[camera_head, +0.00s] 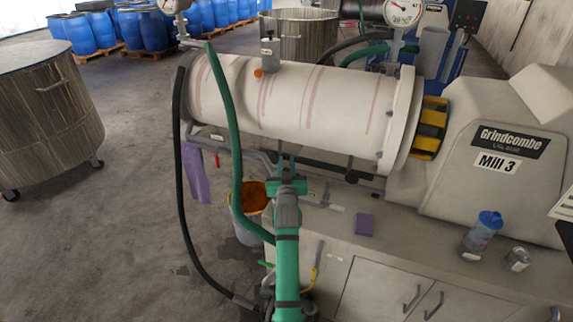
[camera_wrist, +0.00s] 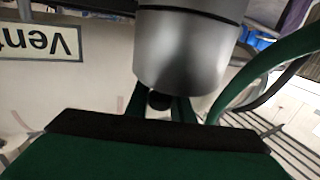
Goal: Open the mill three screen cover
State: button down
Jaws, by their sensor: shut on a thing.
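My gripper (camera_head: 284,162) reaches up to the cylinder's lower front side. In the wrist view its green fingers are shut on a small black round knob (camera_wrist: 159,100), beside a smooth grey metal cylinder (camera_wrist: 190,50). I cannot tell for sure which part is the screen cover; my fingers and the metal cylinder hide much of it.
A green hose (camera_head: 232,140) and a black hose (camera_head: 180,170) hang left of my arm. A bucket with orange contents (camera_head: 246,232) stands below. A blue-lidded bottle (camera_head: 481,236) and a small tin (camera_head: 517,259) stand on the ledge at right.

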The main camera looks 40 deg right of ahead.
jog(key=shift+w+a+r+n+g, duration=0.25)
jog(key=shift+w+a+n, duration=0.1)
jog(key=shift+w+n, duration=0.2)
jog(key=shift+w+a+r+n+g, duration=0.2)
jog(key=shift+w+a+n, duration=0.15)
jog(key=shift+w+n, duration=0.15)
jog(key=shift+w+a+r+n+g, duration=0.1)
jog(key=shift+w+a+n+g, duration=0.3)
jog(key=shift+w+n, duration=0.35)
jog(key=w+a+f+n+g, duration=0.3)
jog(key=w+n, duration=0.3)
jog(key=n, duration=0.2)
jog(key=shift+w+a+f+g+h, duration=0.3)
jog(key=shift+a+g, duration=0.25)
jog(key=shift+g, duration=0.3)
jog(key=shift+f, duration=0.15)
